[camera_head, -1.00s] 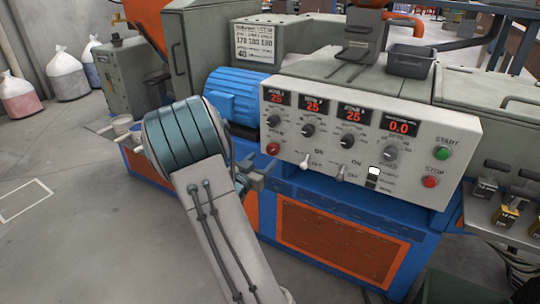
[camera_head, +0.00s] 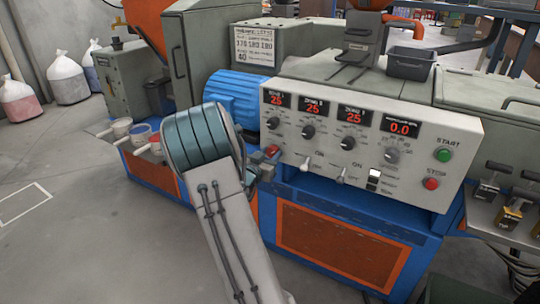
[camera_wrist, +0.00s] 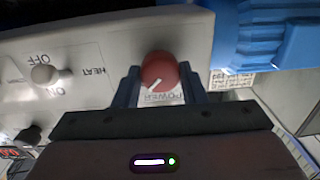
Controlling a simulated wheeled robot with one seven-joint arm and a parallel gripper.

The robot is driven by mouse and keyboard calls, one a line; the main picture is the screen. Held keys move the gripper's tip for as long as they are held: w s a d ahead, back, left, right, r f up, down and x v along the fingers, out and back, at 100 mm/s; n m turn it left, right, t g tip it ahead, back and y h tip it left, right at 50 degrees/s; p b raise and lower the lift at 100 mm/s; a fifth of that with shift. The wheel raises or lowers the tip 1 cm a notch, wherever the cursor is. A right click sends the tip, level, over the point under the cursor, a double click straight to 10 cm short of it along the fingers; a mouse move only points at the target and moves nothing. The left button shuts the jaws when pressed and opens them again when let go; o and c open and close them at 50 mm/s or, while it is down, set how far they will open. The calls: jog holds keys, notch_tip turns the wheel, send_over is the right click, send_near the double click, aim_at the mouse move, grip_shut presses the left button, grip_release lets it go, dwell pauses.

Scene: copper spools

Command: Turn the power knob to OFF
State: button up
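The red power knob (camera_wrist: 157,69) sits on the panel's pale face, above the upside-down POWER label (camera_wrist: 161,98) in the wrist view. Its white mark slants toward the lower left there. In the head view the knob (camera_head: 272,150) is at the panel's lower left, partly hidden by my gripper (camera_head: 266,161). In the wrist view the two fingers of my gripper (camera_wrist: 160,80) stand one on each side of the knob, very close to its sides. Contact with the knob is not clear.
The control panel (camera_head: 334,178) has several dark knobs, red displays, a green START button (camera_head: 443,155) and a red STOP button (camera_head: 431,184). White toggle switches, including the HEAT switch (camera_wrist: 44,74), are beside the power knob. The blue motor (camera_head: 236,95) is behind my arm.

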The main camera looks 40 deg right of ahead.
jog(key=shift+r+n+p, duration=0.1)
jog(key=shift+n+p, duration=0.4)
jog(key=shift+p, duration=0.05)
jog(key=n+p, duration=0.2)
jog(key=p, duration=0.1)
jog(key=shift+r+n, duration=0.15)
jog(key=shift+n, duration=0.25)
jog(key=n+p, duration=0.5)
jog(key=shift+w+a, duration=0.1)
jog(key=n+p, duration=0.3)
jog(key=n, duration=0.1)
jog(key=shift+n, duration=0.4)
jog(key=n, duration=0.1)
jog(key=n+p, duration=0.2)
jog(key=shift+f+n+g, duration=0.25)
jog(key=shift+n+g, duration=0.05)
jog(key=shift+n, duration=0.4)
jog(key=o, duration=1)
jog(key=p+v, duration=0.1)
jog(key=v, duration=1.2)
jog(key=shift+a+r, duration=0.1)
jog(key=shift+a, duration=0.3)
